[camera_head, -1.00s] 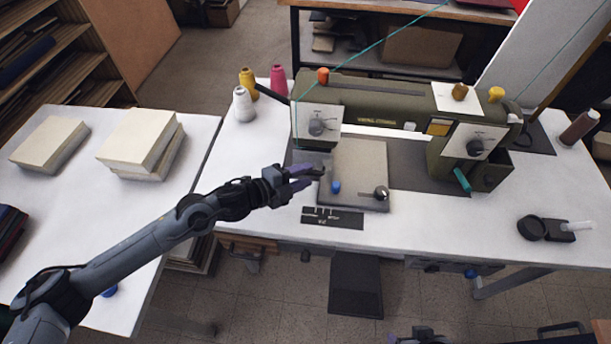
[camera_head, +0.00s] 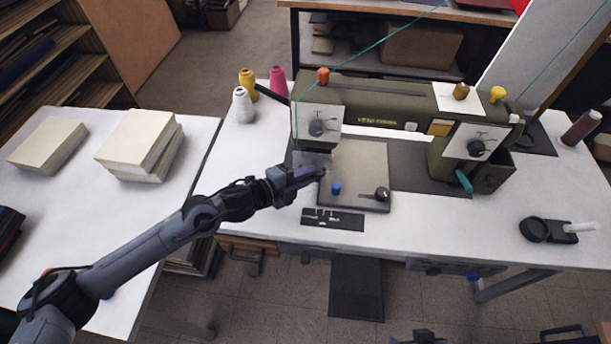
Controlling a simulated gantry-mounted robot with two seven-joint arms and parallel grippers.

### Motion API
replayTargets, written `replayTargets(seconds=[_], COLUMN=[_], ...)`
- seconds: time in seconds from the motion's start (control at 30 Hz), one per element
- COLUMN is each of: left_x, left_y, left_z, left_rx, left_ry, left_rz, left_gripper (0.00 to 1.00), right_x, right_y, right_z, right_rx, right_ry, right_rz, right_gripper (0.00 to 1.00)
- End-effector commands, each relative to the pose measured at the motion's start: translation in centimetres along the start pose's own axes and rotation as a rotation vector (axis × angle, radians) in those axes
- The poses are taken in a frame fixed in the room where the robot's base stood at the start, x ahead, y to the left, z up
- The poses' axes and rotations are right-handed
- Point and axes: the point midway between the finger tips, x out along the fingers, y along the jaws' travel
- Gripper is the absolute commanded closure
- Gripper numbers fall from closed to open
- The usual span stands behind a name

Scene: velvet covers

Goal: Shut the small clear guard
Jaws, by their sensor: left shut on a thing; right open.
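The sewing machine (camera_head: 375,103) is olive green and stands on the white table. The small clear guard (camera_head: 313,158) shows faintly as a pale see-through piece under the machine's left head, by the needle area. My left gripper (camera_head: 318,172) reaches in from the left just below that head. Its purple fingers are closed together at the guard's lower edge and hide part of it; the exact grip is too small to make out. My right gripper (camera_head: 415,338) shows only partly at the bottom edge, empty and away from the machine.
A grey plate with a blue knob (camera_head: 336,188) and a black knob (camera_head: 381,194) lies right of my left gripper. Thread cones (camera_head: 242,104) stand behind left. A dark marked strip (camera_head: 333,219) lies in front.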

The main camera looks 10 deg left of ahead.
Motion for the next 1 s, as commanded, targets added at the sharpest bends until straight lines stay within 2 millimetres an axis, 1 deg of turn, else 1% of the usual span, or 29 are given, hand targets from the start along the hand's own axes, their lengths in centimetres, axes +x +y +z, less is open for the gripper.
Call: replayTargets(seconds=[0.03,0.2,0.3,0.6,0.63,0.77,1.0], left_x=[0.3,0.8,0.8,0.8,0.8,0.8,0.8], left_y=[0.8,1.1,0.8,0.6,0.6,0.6,0.6], left_z=[0.3,0.7,0.7,0.8,0.8,0.8,0.8], left_rx=[0.016,0.093,0.120,0.128,0.128,0.128,0.128], left_ry=[0.002,0.002,0.002,0.000,0.000,0.000,0.000], left_rz=[-0.022,-0.101,-0.127,-0.131,-0.131,-0.131,-0.132], left_gripper=[1.00,1.00,1.00,1.00,0.84,0.65,0.64], right_x=[1.3,3.3,3.7,3.4,3.4,3.4,3.4], right_y=[0.0,-0.1,-0.1,-0.3,-0.3,-0.3,-0.3], right_z=[0.4,1.1,1.2,1.1,1.1,1.1,1.1], right_rx=[-0.001,0.000,0.000,0.006,0.006,0.008,0.009], right_ry=[0.000,-0.003,-0.005,-0.002,-0.002,-0.001,-0.001], right_rz=[0.000,0.000,0.000,-0.004,-0.005,-0.007,-0.007], right_gripper=[0.26,0.26,0.26,0.26,0.26,0.26,0.26])
